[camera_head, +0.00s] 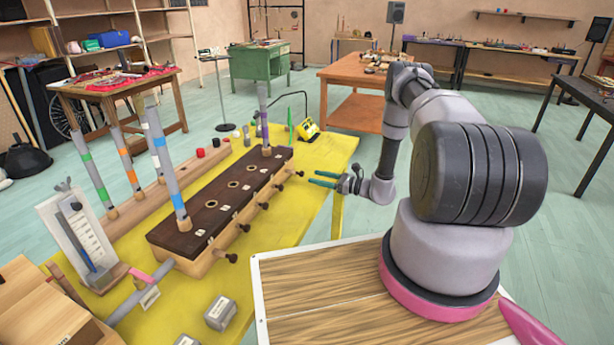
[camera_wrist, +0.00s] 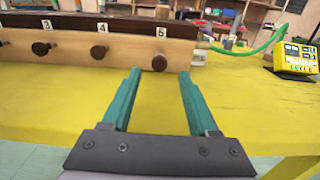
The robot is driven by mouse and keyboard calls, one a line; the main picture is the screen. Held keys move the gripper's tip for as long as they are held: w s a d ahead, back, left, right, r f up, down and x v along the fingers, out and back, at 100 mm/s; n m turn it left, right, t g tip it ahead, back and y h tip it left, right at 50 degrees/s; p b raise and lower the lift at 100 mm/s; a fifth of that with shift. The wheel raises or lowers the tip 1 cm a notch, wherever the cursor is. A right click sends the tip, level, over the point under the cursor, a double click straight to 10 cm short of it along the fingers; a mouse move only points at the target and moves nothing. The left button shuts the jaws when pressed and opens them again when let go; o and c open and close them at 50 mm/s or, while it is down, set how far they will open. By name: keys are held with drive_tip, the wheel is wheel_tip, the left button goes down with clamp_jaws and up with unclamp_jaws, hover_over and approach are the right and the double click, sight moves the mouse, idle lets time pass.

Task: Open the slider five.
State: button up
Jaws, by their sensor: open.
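The slider five knob (camera_wrist: 159,63) is a round dark brown knob on the front of a long wooden box, under a white label marked 5 (camera_wrist: 161,31). In the head view it is the farthest knob (camera_head: 300,173) in the row. The box (camera_head: 217,249) has a dark top with several holes. My gripper (camera_wrist: 160,74) has two teal fingers, spread apart with nothing between them. The knob shows ahead, between the fingertips in the wrist view. In the head view my gripper (camera_head: 312,178) is just right of the knob, apart from it.
Knobs under labels 4 (camera_wrist: 99,52) and 3 (camera_wrist: 41,49) stand left of it. A yellow meter (camera_wrist: 296,58) with a green cable (camera_wrist: 250,50) lies to the right.

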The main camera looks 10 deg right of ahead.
drive_tip(key=shift+v, duration=2)
drive_tip(key=s+a+r+n+g+h, duration=0.1)
drive_tip(key=s+a+r+n+g, duration=0.2)
drive_tip(key=r, duration=0.8)
drive_tip(key=s+a+r+n+g+h, duration=0.15)
drive_tip(key=a+r+n+g, duration=0.35)
drive_tip(key=r, duration=0.6)
drive_tip(key=s+a+r+n+g, duration=0.1)
drive_tip(key=s+r+n+g, duration=0.3)
drive_tip(key=r, duration=0.6)
drive_tip(key=s+d+r+n+t+h, duration=0.2)
drive_tip(key=s+r+n+t+h, duration=0.2)
drive_tip(key=s+r, duration=0.6)
drive_tip(key=s+d+r+n+t+h, duration=0.2)
drive_tip(key=s+r+n+t+h, duration=0.2)
drive_tip(key=s+r, duration=0.6)
drive_tip(key=s+n+h, duration=0.1)
drive_tip(key=s+h, duration=0.1)
drive_tip(key=s, duration=0.2)
drive_tip(key=shift+s+t, duration=0.15)
drive_tip(key=shift+t, duration=0.15)
